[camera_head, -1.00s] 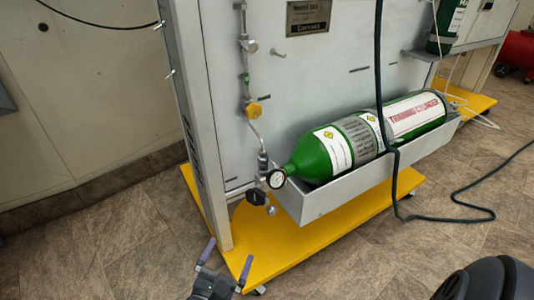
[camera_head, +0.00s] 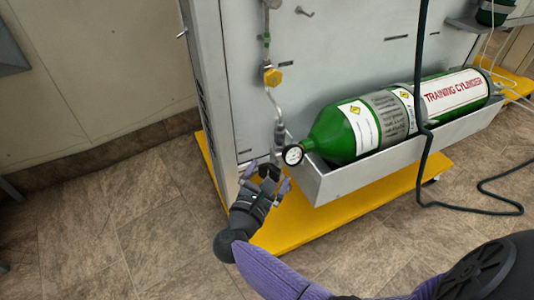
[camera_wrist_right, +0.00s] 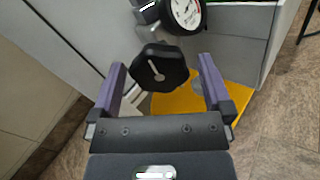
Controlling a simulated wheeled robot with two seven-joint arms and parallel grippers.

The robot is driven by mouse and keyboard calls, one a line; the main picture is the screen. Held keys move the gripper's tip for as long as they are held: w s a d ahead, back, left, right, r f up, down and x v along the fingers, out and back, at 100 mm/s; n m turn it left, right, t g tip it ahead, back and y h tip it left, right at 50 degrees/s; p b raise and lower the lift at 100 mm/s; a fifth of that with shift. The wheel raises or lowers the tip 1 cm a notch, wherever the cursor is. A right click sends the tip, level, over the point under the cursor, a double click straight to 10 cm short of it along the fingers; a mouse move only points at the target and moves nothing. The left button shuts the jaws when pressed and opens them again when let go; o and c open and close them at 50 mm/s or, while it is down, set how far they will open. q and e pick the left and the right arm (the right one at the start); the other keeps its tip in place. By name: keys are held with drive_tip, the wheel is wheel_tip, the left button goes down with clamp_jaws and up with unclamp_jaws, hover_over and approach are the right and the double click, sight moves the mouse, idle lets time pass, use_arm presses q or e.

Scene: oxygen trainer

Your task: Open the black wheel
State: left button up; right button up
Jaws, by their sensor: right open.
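The black wheel (camera_wrist_right: 160,72) is a dark lobed knob below the round gauge (camera_wrist_right: 187,12) at the lower end of the pipe. In the head view the wheel (camera_head: 268,171) shows small at the fingertips, partly covered by my right gripper (camera_head: 267,177). In the right wrist view my right gripper (camera_wrist_right: 162,64) is open, with one purple finger on each side of the wheel. There is a gap to both fingers; I cannot tell how deep the wheel sits between them. My left gripper is not in view.
A green training cylinder (camera_head: 358,129) lies in a grey tray (camera_head: 345,186) right of the wheel, above the yellow base (camera_head: 380,203). A dark hose (camera_head: 421,100) hangs in front of the cylinder.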

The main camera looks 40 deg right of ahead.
drive_tip(key=c, duration=1.2)
drive_tip(key=shift+o, duration=0.2)
